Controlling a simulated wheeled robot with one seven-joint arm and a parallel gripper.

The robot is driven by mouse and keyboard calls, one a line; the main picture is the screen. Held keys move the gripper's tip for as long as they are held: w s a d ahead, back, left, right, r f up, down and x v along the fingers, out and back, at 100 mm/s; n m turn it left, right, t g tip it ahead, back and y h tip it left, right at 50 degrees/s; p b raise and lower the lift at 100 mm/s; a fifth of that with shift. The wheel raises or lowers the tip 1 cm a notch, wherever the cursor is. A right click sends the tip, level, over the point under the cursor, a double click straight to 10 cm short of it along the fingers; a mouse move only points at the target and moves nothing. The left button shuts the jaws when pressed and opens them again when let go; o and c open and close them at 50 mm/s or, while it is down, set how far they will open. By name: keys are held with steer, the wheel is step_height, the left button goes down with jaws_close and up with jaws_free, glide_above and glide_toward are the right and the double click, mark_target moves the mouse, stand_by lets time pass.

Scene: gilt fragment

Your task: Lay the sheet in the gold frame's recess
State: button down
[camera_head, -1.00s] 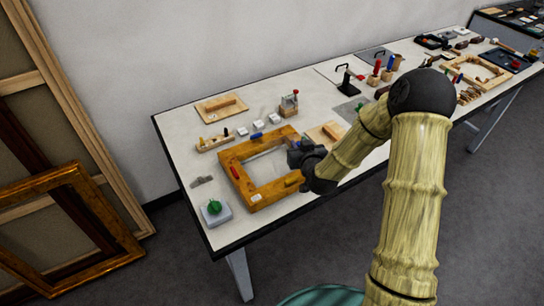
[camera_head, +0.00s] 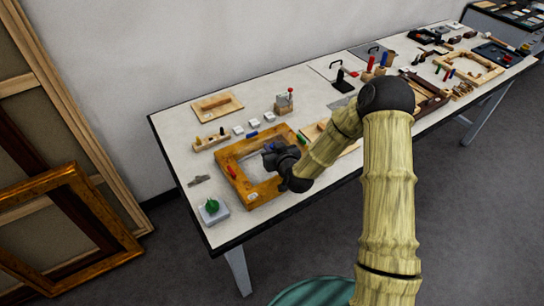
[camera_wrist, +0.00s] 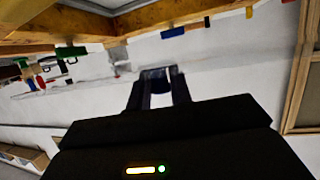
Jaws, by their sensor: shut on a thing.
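The gold frame (camera_head: 228,157) lies flat near the left end of the table, and part of it crosses the top of the wrist view (camera_wrist: 70,48). My gripper (camera_head: 269,152) is over the right part of the frame's opening in the head view. A pale area fills the frame's opening; I cannot tell sheet from tabletop there. My wrist hides part of the frame's right side.
A green knob on a pale block (camera_head: 212,210) stands at the near left corner. A wooden rack (camera_head: 210,141) and a wooden board (camera_head: 217,106) lie behind the frame. Several tools crowd the table to the right.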

steer(key=shift+f, duration=0.4)
steer(key=shift+f+p, duration=0.45)
steer(key=shift+f, duration=1.7)
steer(key=shift+f, duration=0.15)
steer(key=c, duration=1.3)
jaws_free()
steer(key=shift+o, duration=0.2)
